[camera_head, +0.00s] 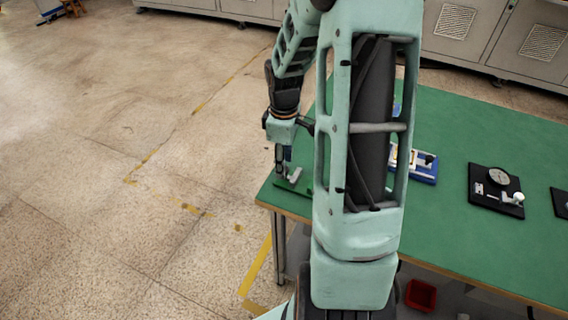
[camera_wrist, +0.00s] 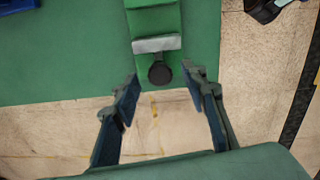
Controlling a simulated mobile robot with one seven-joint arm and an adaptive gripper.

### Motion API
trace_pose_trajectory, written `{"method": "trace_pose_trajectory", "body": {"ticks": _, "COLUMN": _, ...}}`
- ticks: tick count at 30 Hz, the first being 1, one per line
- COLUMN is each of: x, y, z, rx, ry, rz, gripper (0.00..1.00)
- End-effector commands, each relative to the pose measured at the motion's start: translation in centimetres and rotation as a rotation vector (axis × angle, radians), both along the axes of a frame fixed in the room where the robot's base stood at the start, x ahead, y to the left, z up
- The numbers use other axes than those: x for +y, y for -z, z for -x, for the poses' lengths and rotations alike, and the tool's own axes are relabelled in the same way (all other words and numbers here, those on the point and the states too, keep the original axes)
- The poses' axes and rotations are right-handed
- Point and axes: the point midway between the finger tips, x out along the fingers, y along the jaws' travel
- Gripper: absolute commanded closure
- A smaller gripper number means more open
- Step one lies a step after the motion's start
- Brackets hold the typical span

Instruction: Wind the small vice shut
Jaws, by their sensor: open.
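The small vice (camera_wrist: 155,20) has a green body, a pale grey jaw bar (camera_wrist: 156,44) and a round black knob (camera_wrist: 160,73) at its near end. In the head view its grey part (camera_head: 295,176) shows at the left end of the green table, partly behind my gripper. My gripper (camera_wrist: 162,80) is open, with one finger on each side of the knob and a visible gap to it on both sides. In the head view my gripper (camera_head: 283,163) points down at the vice. I cannot tell how far apart the vice jaws are.
The green table (camera_head: 450,225) also carries a blue-based device (camera_head: 424,165), a black plate with a round dial (camera_head: 482,202) and another black plate (camera_head: 561,203) at the right edge. A red bin (camera_head: 421,296) is underneath. Open floor lies to the left.

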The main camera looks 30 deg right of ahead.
Motion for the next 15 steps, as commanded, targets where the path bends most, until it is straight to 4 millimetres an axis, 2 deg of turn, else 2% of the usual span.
{"method": "trace_pose_trajectory", "body": {"ticks": 3, "x": 0.0, "y": 0.63, "z": 0.0, "rx": -0.001, "ry": 0.0, "rz": 0.001, "gripper": 0.6}}
{"method": "trace_pose_trajectory", "body": {"ticks": 11, "x": 0.0, "y": 0.71, "z": -0.01, "rx": -0.001, "ry": 0.001, "rz": 0.001, "gripper": 0.6}}
{"method": "trace_pose_trajectory", "body": {"ticks": 15, "x": 0.0, "y": 0.7, "z": -0.01, "rx": -0.001, "ry": 0.001, "rz": 0.001, "gripper": 0.74}}
